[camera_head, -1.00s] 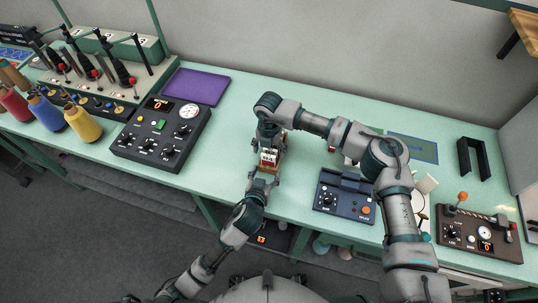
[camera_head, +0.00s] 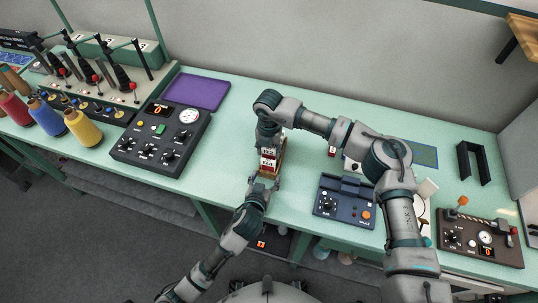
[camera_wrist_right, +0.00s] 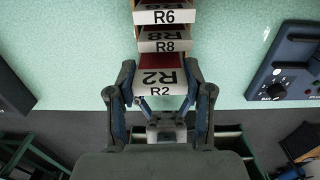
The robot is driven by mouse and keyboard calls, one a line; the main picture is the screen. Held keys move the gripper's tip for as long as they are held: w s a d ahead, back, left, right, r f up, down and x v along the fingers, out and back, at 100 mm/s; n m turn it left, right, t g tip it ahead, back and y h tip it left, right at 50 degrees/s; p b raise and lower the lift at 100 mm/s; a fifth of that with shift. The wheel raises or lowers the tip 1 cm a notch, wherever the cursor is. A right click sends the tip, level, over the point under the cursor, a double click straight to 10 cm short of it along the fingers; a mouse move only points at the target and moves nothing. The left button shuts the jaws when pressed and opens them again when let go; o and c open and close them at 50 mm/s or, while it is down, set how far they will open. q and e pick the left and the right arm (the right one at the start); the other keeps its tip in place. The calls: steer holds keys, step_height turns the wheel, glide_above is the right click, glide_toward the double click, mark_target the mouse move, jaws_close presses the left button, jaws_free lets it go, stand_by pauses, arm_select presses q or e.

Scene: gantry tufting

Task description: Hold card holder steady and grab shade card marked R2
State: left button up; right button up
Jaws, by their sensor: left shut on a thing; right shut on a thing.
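The card holder (camera_head: 278,163) stands near the front edge of the bench, with labelled shade cards in it. The wrist view shows the R6 card (camera_wrist_right: 166,16) and R8 card (camera_wrist_right: 164,46) in a row, and the R2 card (camera_wrist_right: 160,90) nearest. My right gripper (camera_wrist_right: 160,98) is shut on the R2 card, one finger at each side. In the head view my right gripper (camera_head: 269,143) is above the holder and partly hides it. My left gripper (camera_head: 263,184) is shut on the front lower part of the holder; its exact contact is hard to see.
A dark control box (camera_head: 160,138) and a purple mat (camera_head: 196,91) lie left of the holder. A blue control box (camera_head: 344,203) lies right, with a brown lever box (camera_head: 480,240) farther right. Yarn cones (camera_head: 82,127) stand at far left. Bench surface beside the holder is clear.

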arm_select(q)
steer(key=shift+f, duration=0.15)
arm_select(e)
step_height(320, 180, up, 7)
steer(key=shift+r, duration=0.1)
arm_select(q)
steer(key=o, duration=1.1)
steer(key=shift+o, duration=0.9)
